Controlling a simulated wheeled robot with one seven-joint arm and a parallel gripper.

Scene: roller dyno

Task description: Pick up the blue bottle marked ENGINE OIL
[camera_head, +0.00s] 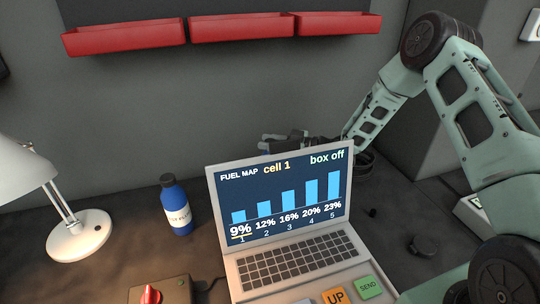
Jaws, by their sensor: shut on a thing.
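A blue bottle (176,207) with a dark cap and a white label stands upright on the bench, left of the laptop. The print on its label is too small to read. My gripper (284,141) is beyond the laptop's screen, well to the right of this bottle and apart from it. Only the gripper's upper part shows above the screen's top edge. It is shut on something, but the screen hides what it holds.
The open laptop (278,190) stands between me and my gripper. A white desk lamp (78,234) is at the left, and a box with a red knob (150,295) is in front. Red bins (241,28) hang on the wall. UP (337,297) and SEND (367,287) buttons are front right.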

